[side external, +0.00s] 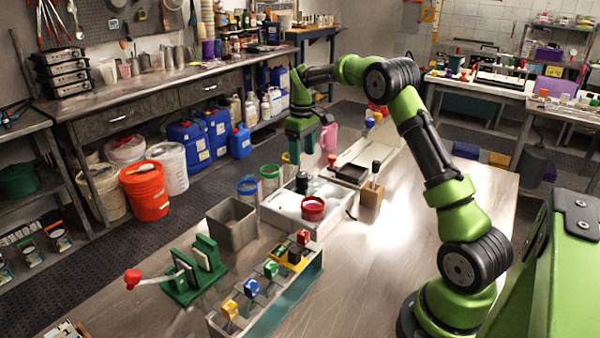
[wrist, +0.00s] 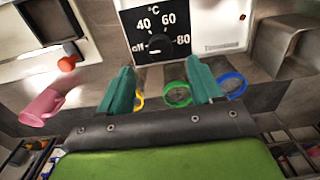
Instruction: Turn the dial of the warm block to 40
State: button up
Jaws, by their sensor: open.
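The warm block (side external: 280,212) is a white box on the bench in the side view, with a red bowl on top. In the wrist view its white top (wrist: 222,20) carries a black dial plate marked off, 40, 60 and 80 °C. The dark dial (wrist: 158,42) sits in the plate's lower middle, with a pale mark near its lower left, towards off; its exact setting is hard to read. My gripper (wrist: 160,84) is open and empty, its teal fingers apart, short of the dial. In the side view my gripper (side external: 305,145) hangs above the block's far end.
Jars with blue (side external: 247,187), green (side external: 270,172) and yellow rims stand close by the block. A pink jug (wrist: 42,107) stands left in the wrist view. A grey metal bin (side external: 231,224) and a rack of coloured clips (side external: 262,290) are nearer.

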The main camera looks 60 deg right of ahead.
aim_at(302, 174)
notch_tip(302, 174, down, 7)
jog(key=shift+f, duration=0.1)
dwell(0.3)
jog(key=c, duration=1.1)
jog(key=shift+o, duration=0.2)
jog(key=shift+m, duration=0.3)
jog(key=m, duration=0.5)
jog(key=shift+m, duration=0.3)
jog(key=m, duration=0.5)
jog(key=shift+m, duration=0.4)
